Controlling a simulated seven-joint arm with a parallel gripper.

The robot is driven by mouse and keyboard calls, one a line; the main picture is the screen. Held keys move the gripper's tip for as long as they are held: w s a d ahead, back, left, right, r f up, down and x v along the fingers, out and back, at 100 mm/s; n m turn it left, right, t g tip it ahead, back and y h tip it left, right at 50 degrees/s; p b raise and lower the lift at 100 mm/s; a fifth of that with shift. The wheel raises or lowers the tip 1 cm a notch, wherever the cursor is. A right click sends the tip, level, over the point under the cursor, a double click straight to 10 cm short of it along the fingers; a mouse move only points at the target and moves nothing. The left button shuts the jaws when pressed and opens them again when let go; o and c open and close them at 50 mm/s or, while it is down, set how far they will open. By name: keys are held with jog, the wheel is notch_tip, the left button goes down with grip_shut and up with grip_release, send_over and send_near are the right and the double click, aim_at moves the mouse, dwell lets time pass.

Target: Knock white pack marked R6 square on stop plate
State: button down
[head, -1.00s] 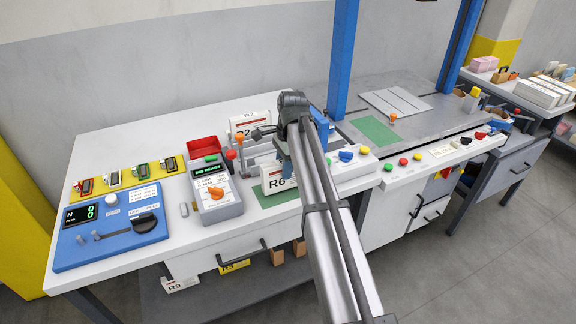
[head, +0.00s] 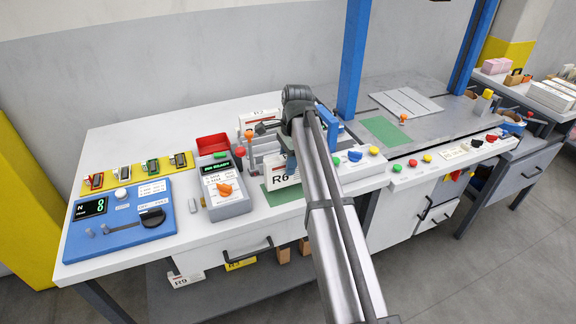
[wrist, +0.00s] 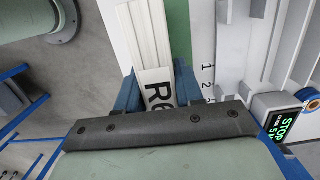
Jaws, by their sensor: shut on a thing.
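The white pack marked R6 (head: 283,178) stands at the bench's front edge on a green mat (head: 285,194), partly hidden by my arm in the head view. In the wrist view the pack (wrist: 148,40) runs between my two blue fingers, its R6 lettering close to the palm. My gripper (wrist: 158,86) is shut on the pack. In the head view my fingertips are hidden behind the arm. Grey upright metal parts (head: 254,160) stand just behind and left of the pack; I cannot tell which of them is the stop plate.
A grey console with an orange knob (head: 224,189) and a red tray (head: 213,144) stand left of the pack. Another white pack (head: 256,120) stands behind. A button box (head: 354,157) is close on the right.

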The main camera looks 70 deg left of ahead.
jog(key=shift+r, duration=2.2)
jog(key=shift+d, duration=0.15)
jog(key=shift+s+d, duration=0.1)
jog(key=shift+d, duration=0.15)
jog(key=w+d+f, duration=0.4)
jog(key=w+d, duration=0.8)
jog(key=d, duration=0.2)
jog(key=w+d+f, duration=0.4)
jog(key=w+d, duration=0.7)
jog(key=d, duration=0.3)
jog(key=w+d+f, duration=0.4)
jog(key=w+d, duration=0.8)
jog(key=d, duration=0.2)
jog(key=d+f, duration=0.2)
jog(key=d, duration=1.1)
jog(key=w+d+f, duration=0.1)
jog(key=d+f, duration=0.2)
jog(key=d, duration=1.1)
jog(key=w+d+f, duration=0.1)
jog(key=d+f, duration=0.2)
jog(key=d, duration=1)
jog(key=shift+w+d+f, duration=0.15)
jog(key=shift+d+f, duration=0.05)
jog(key=shift+d, duration=0.1)
